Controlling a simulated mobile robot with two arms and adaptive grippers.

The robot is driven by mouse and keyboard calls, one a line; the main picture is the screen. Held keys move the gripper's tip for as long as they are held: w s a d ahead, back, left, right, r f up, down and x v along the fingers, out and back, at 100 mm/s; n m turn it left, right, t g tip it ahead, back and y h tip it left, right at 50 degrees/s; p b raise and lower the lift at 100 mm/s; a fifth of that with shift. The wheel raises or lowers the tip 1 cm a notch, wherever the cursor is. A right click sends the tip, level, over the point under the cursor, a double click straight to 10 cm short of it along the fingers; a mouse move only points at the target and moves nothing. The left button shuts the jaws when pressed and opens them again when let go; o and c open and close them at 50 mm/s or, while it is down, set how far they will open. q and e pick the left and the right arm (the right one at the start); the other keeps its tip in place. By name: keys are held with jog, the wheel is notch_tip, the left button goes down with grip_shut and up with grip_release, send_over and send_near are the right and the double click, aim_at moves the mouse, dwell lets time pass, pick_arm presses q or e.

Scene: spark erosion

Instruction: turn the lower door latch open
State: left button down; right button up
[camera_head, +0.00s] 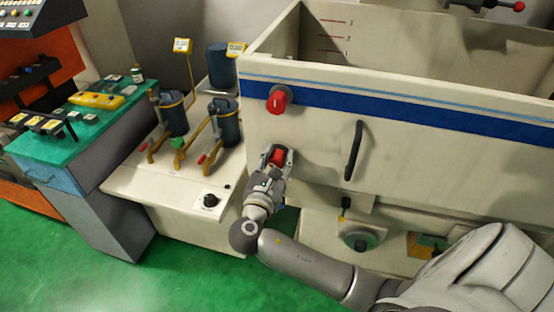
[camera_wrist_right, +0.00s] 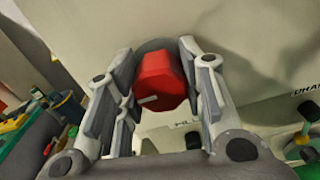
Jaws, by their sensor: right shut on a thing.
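The lower door latch (camera_head: 277,156) is a red knob on the pale door panel, below the blue stripe. My right gripper (camera_head: 276,155) is shut on it, with a finger on each side. In the right wrist view the red latch (camera_wrist_right: 160,80) sits between the two fingers of the gripper (camera_wrist_right: 158,88), and a small pale pin shows on its face. The upper red latch (camera_head: 279,99) is on the blue stripe above. The black door handle (camera_head: 354,150) is to the right. My left gripper is not in view.
A pale cabinet with dark blue filter canisters (camera_head: 224,120) and yellow pipes stands left of the door. A green-topped workbench (camera_head: 85,120) is further left. A round green-and-black fitting (camera_head: 360,242) sits below the door. Green floor (camera_head: 170,285) is clear at the lower left.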

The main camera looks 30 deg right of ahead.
jog(key=shift+m, duration=0.5)
jog(key=m+b, duration=0.1)
jog(key=m, duration=0.2)
jog(key=shift+f+m+b, duration=0.15)
jog(key=shift+m+b, duration=0.25)
jog(key=m+b, duration=0.2)
jog(key=m, duration=0.1)
jog(key=shift+m, duration=0.3)
jog(key=m+b, duration=0.4)
jog(key=m, duration=0.1)
jog(key=shift+f, duration=0.15)
jog(key=shift+m+b, duration=1.85)
jog(key=shift+m, duration=0.45)
jog(key=shift+r, duration=0.2)
jog(key=o, duration=1)
jog(key=shift+o, duration=0.2)
